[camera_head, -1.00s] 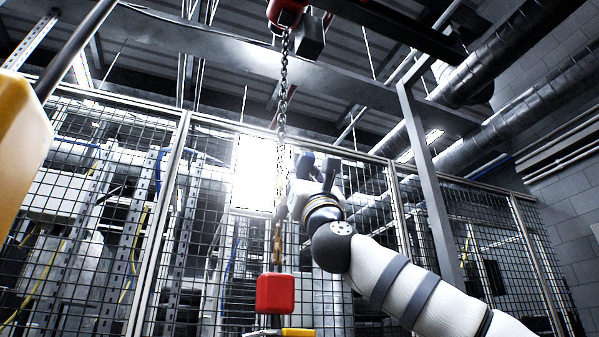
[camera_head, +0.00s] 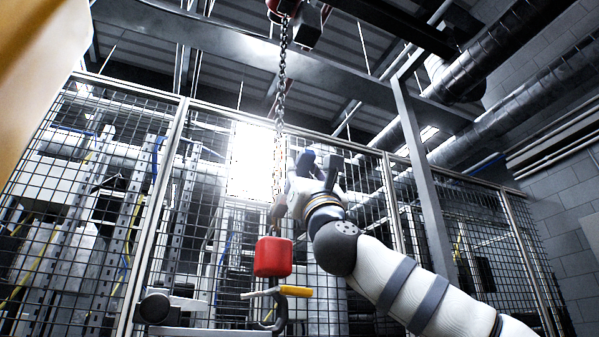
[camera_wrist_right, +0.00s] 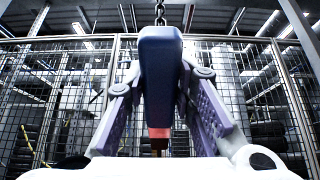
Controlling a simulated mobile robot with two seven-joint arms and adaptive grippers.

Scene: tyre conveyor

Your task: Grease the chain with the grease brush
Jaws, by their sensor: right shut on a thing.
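The metal chain (camera_head: 281,100) hangs from a red hoist part at the top of the head view, down to a red block (camera_head: 273,257). A grey hook with a yellow latch (camera_head: 294,291) is below the block. My right gripper (camera_head: 281,208) is beside the lower chain, just above the block. In the right wrist view it is shut on a dark blue object (camera_wrist_right: 160,65), which looks like the grease brush's handle. The brush's bristles cannot be made out. The chain (camera_wrist_right: 188,16) also shows behind the handle. Whether the brush touches the chain cannot be told. My left gripper is not in view.
A mesh fence (camera_head: 100,200) with metal posts stands behind the chain, with a bright light behind it. A large yellow-orange surface (camera_head: 35,70) fills the upper left, very close. A dark bar with a round end (camera_head: 154,307) lies at the bottom.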

